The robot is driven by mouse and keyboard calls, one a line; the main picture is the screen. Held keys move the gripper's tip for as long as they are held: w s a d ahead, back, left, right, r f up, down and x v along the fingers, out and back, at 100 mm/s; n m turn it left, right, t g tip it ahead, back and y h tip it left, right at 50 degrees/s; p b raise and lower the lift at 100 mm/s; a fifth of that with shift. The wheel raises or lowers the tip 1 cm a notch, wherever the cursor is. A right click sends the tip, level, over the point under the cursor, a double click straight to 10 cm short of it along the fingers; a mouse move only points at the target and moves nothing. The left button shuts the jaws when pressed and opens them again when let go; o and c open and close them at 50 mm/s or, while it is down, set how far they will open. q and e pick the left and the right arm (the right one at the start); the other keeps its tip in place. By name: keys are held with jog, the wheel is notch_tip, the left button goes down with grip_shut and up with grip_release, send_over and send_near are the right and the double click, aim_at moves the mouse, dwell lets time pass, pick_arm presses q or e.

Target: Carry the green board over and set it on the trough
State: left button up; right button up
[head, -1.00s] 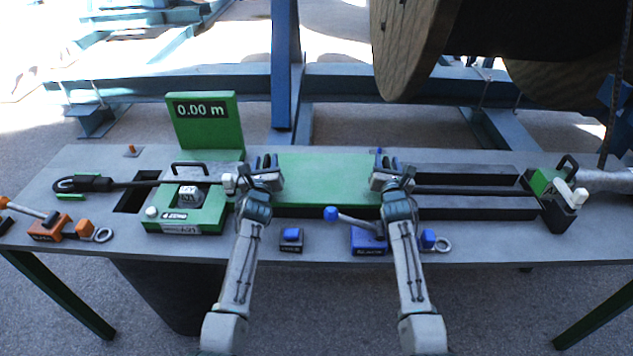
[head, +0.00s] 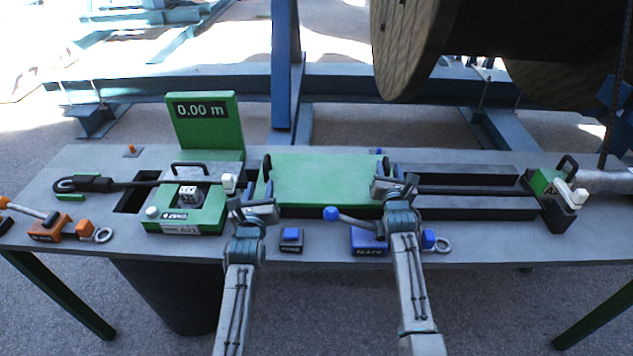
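The green board (head: 325,180) lies flat across the left part of the dark trough (head: 465,207), with a black handle at each end. My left gripper (head: 254,204) is open and empty in front of the board's left end, apart from its left handle (head: 267,166). My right gripper (head: 396,185) looks open at the board's right end, just in front of the right handle (head: 385,164). It partly hides that corner, so I cannot tell whether it touches the board.
Left of the board stands a green counter (head: 188,213) with a 0.00 m display (head: 203,110). A blue-handled clamp (head: 368,238) and small blue block (head: 291,238) sit in front. An orange clamp (head: 48,228) lies far left. A cable end clamp (head: 560,195) is at right.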

jog(key=s, duration=0.9)
dwell(0.6)
